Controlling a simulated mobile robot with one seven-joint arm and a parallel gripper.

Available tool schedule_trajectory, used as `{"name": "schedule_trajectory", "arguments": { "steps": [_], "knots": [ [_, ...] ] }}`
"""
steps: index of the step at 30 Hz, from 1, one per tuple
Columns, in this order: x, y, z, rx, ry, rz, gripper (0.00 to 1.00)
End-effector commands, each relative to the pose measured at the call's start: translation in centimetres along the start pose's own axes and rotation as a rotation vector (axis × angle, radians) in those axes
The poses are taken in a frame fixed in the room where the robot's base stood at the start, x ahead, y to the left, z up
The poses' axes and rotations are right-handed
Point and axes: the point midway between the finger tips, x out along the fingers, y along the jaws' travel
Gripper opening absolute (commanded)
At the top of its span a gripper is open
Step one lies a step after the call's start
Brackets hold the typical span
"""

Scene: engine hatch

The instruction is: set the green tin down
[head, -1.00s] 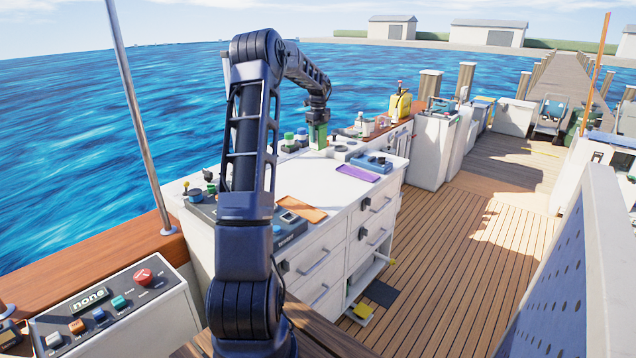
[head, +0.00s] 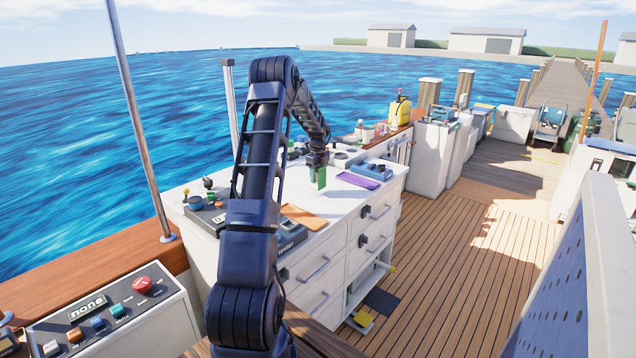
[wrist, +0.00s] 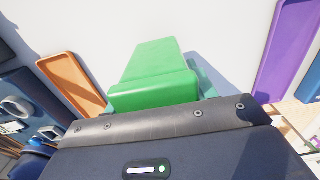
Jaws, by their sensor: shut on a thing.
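The green tin (head: 321,178) is held by my gripper (head: 317,164) over the white worktop (head: 345,195), between an orange tray and a purple tray. In the wrist view the green tin (wrist: 155,80) sticks out past the dark edge of my gripper, with the pale worktop behind it. My gripper is shut on the tin; its fingertips are mostly hidden. I cannot tell whether the tin's bottom touches the worktop.
The orange tray (head: 304,217) lies on the near side and the purple tray (head: 357,182) on the right. A blue device (head: 372,168) and small containers stand farther back. A dark tester box (head: 290,237) stands at the near edge. Bare worktop lies between the trays.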

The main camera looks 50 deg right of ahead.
Motion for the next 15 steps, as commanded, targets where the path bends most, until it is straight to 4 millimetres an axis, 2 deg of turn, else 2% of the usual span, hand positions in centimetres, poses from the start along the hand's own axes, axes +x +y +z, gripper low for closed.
{"name": "schedule_trajectory", "arguments": {
  "steps": [3,6,15],
  "knots": [
    [1.9,0.0,-0.1,0.001,0.001,0.003,0.24],
    [2.9,-0.1,-0.1,0.001,0.000,0.001,0.24],
    [3.1,0.0,0.0,0.000,0.000,0.000,0.24]
  ]
}}
